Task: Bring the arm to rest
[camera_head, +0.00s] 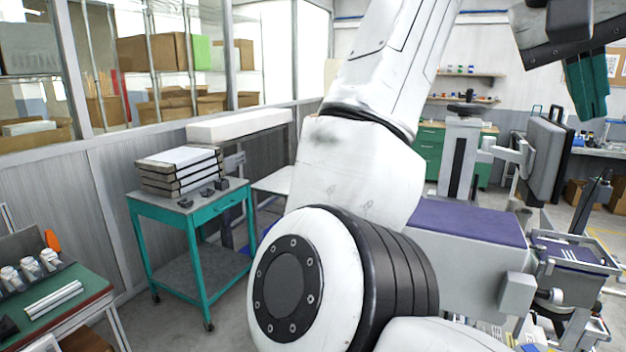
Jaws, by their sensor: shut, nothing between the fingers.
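My gripper (592,108) is at the top right of the head view, partly cut off by the top edge. Its teal fingers point down and are together, with nothing seen between them. It hangs in the air, in front of the back wall and apart from any surface as far as I can tell. My white arm rises through the middle of the view, bent at a large black-ringed joint. The link between this arm section and my gripper is out of frame.
A teal trolley (168,209) with a stack of flat cases (178,166) stands left of my arm. A green-topped bench (75,305) is at bottom left. A machine with a purple top (465,222) is at right.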

